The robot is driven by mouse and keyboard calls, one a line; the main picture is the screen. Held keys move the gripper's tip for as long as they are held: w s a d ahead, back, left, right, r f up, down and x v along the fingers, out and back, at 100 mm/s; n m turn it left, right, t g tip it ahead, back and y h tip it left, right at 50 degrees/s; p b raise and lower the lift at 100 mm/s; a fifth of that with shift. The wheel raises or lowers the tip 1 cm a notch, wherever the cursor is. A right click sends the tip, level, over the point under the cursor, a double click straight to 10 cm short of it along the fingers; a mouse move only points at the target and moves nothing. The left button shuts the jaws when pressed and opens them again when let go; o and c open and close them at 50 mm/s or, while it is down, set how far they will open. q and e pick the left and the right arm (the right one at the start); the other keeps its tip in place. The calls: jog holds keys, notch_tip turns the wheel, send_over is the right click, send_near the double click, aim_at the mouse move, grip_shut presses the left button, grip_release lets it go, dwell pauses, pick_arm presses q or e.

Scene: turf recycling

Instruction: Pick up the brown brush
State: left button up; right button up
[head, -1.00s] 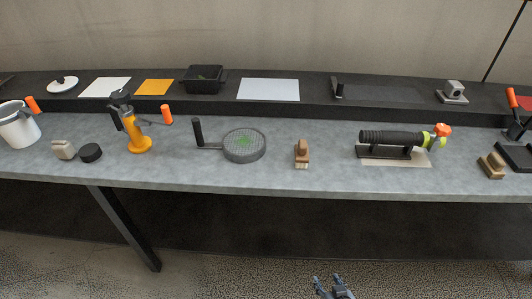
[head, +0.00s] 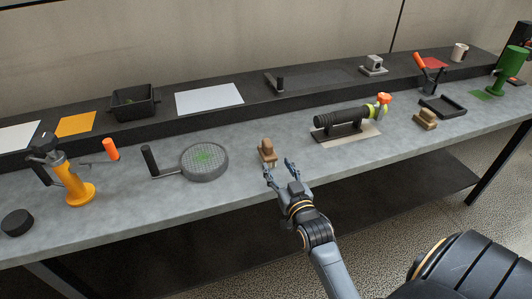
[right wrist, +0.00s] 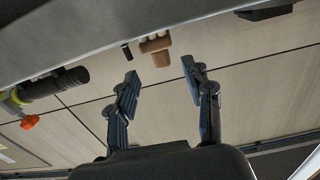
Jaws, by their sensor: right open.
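The brown brush (head: 267,148) stands on the grey workbench (head: 230,215), right of the round sieve, with its knob handle up. My right gripper (head: 279,169) is open and empty at the bench's front edge, just in front of the brush. Its fingers point towards the brush. In the right wrist view the brush (right wrist: 155,44) shows just beyond and between the spread fingertips (right wrist: 160,72). I see no contact with it. My left gripper is not in view.
A black cylindrical tool (head: 340,120) on a stand is to the right. A lighter wooden brush (head: 425,118) lies farther right. An orange hand tool (head: 77,187) stands left. Bare bench surrounds the brown brush.

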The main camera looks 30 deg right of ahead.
aim_at(270, 151)
jog(key=shift+x, duration=0.9)
jog(key=shift+p+x, duration=0.65)
jog(key=shift+x, duration=2.05)
jog(key=shift+r, duration=0.2)
jog(key=shift+c, duration=0.4)
grip_shut()
